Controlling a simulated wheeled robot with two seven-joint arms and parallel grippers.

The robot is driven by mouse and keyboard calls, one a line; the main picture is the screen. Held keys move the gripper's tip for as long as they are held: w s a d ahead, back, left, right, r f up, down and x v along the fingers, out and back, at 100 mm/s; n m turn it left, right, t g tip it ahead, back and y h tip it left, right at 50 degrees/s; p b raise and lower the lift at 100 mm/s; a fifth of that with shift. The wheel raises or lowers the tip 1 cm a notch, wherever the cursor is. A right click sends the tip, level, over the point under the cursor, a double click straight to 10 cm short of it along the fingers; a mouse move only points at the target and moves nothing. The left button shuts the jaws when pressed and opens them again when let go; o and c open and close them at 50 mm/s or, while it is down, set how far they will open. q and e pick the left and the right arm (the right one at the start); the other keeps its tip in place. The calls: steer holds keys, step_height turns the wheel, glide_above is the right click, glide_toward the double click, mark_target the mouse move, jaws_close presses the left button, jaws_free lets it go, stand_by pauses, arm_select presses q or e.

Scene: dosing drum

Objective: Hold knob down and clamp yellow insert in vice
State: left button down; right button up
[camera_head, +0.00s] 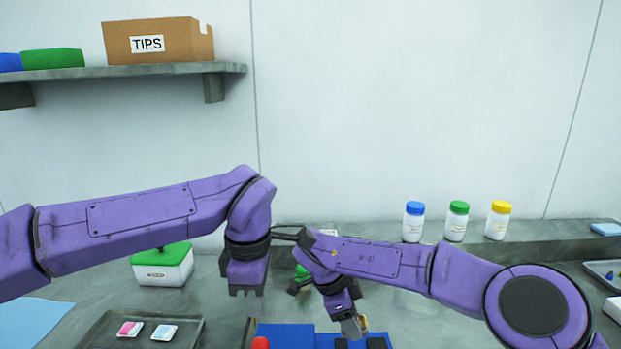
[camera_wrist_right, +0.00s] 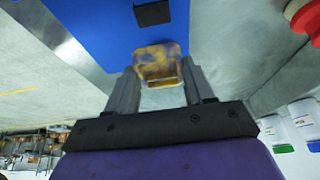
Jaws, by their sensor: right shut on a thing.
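The yellow insert (camera_wrist_right: 158,66) is between the fingers of my right gripper (camera_wrist_right: 160,88) in the right wrist view. It looks worn, with dark patches. In the head view, my right gripper (camera_head: 354,326) points down over the right part of the blue vice (camera_head: 286,332), and a sliver of the insert (camera_head: 363,323) shows. The vice has black pads and also shows in the right wrist view (camera_wrist_right: 95,30). The red knob (camera_head: 260,343) is at the lower edge, left on the vice. My left gripper (camera_head: 246,291) hangs above and behind the knob, apart from it; its fingers are unclear.
A tray (camera_head: 92,338) with pink and blue-white pieces lies left of the vice. A green-lidded white box (camera_head: 162,266) stands behind it. A green object (camera_head: 302,271) is partly hidden behind my right arm. Three capped bottles (camera_head: 457,222) stand on the back ledge.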

mark_target(259, 341)
arm_select(q)
steer(key=shift+f, duration=0.15)
stand_by(0.3)
steer(key=shift+f, duration=1)
steer(key=shift+f, duration=0.1)
steer(key=shift+f, duration=1)
steer(key=shift+f, duration=0.1)
steer(key=shift+f, duration=1)
steer(key=shift+f, duration=0.1)
steer(key=shift+f, duration=2.85)
arm_select(e)
steer(key=shift+f, duration=2.45)
